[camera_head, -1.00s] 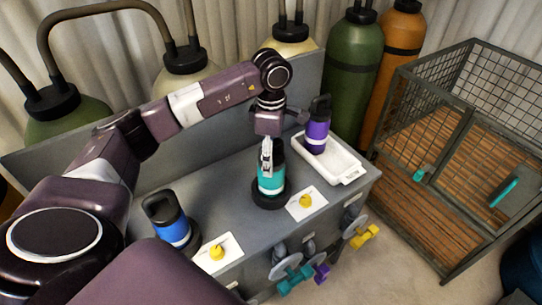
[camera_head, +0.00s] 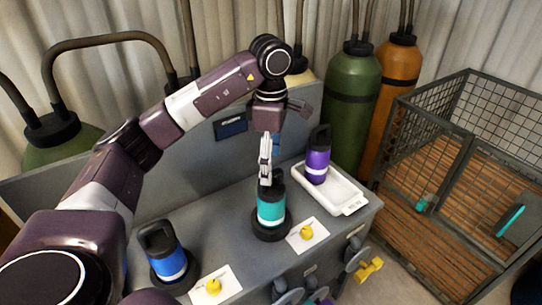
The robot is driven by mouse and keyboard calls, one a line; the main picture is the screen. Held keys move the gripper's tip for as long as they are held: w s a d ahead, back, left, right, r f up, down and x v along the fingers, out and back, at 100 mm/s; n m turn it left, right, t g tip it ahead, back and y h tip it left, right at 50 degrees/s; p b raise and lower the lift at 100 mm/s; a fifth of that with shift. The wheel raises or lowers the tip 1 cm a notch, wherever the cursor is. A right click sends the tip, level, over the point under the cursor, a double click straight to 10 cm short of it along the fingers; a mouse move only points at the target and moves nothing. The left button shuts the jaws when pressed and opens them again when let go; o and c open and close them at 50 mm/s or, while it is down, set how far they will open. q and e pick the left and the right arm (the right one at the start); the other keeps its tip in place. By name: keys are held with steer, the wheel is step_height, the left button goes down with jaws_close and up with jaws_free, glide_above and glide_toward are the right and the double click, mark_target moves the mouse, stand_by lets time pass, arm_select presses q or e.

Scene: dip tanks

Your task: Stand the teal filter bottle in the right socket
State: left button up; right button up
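The teal filter bottle (camera_head: 271,210) stands upright in the black ring of the right socket (camera_head: 271,233) on the grey bench. Its dark cap and handle show just below my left gripper (camera_head: 266,183). The gripper's fingers point down at the cap, seen nearly edge-on, so their opening does not show. Whether a fingertip still touches the handle is hard to tell. The blue bottle (camera_head: 169,264) stands in the left socket. The purple bottle (camera_head: 317,158) stands in the white tray (camera_head: 351,207). My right gripper is not in view.
The bench (camera_head: 216,222) has white cards with yellow knobs (camera_head: 306,232) in front of the sockets and valve handles (camera_head: 369,270) on its front. Gas cylinders (camera_head: 352,100) stand behind it. A wire cage (camera_head: 460,190) stands to the right.

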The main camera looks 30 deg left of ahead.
arm_select(q)
steer(key=shift+r, duration=1.8)
steer(key=shift+f, duration=0.1)
